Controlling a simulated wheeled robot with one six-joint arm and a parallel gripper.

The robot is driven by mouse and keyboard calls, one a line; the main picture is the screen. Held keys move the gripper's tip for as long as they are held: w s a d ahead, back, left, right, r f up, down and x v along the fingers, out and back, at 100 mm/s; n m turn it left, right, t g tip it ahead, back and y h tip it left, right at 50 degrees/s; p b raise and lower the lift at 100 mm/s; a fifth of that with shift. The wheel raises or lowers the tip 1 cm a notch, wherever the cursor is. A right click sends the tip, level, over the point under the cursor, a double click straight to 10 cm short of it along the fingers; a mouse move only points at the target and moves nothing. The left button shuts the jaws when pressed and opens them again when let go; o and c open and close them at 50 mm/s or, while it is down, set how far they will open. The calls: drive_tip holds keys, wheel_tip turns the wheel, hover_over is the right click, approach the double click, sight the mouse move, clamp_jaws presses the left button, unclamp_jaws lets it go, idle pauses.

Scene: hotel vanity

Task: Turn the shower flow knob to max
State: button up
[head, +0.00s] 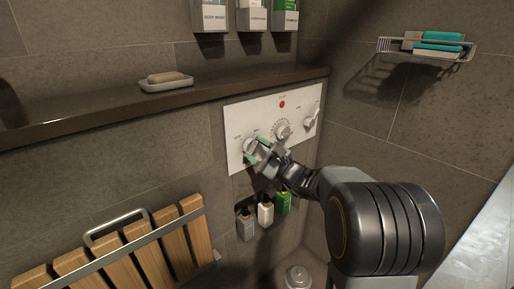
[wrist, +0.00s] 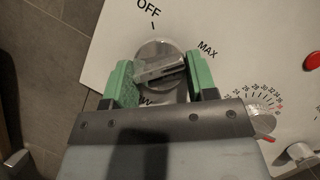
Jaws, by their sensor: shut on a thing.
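The flow knob (wrist: 154,52) is a round grey knob with a raised bar grip on a white panel (wrist: 225,30). OFF is printed above it and MAX to its upper right; a partly hidden label is below. The bar lies near sideways, its right end slightly higher. My gripper (wrist: 160,66) has one green finger on each side of the knob, shut on it. In the head view my gripper (head: 260,151) reaches the panel's left end and partly covers the knob (head: 249,147).
A numbered temperature dial (head: 283,130), a red button (head: 282,104) and another knob (head: 312,119) are to the right on the panel. A dark ledge (head: 215,92) with a soap dish (head: 167,86) runs above. Small bottles (head: 265,211) hang below.

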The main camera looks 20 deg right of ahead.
drive_tip(key=shift+a+r+m+t, duration=0.1)
drive_tip(key=shift+r+m+t, duration=0.2)
drive_tip(key=shift+m+t, duration=0.35)
drive_tip(key=shift+m, duration=0.45)
drive_tip(key=o, duration=0.9)
drive_tip(key=shift+f, duration=0.2)
drive_tip(key=shift+o, duration=0.2)
drive_tip(key=p+v, duration=0.1)
drive_tip(key=v, duration=1.2)
drive_tip(key=shift+s+d+r+p, duration=0.15)
drive_tip(key=shift+s+d+p, duration=0.05)
drive_tip(key=shift+s+p, duration=0.25)
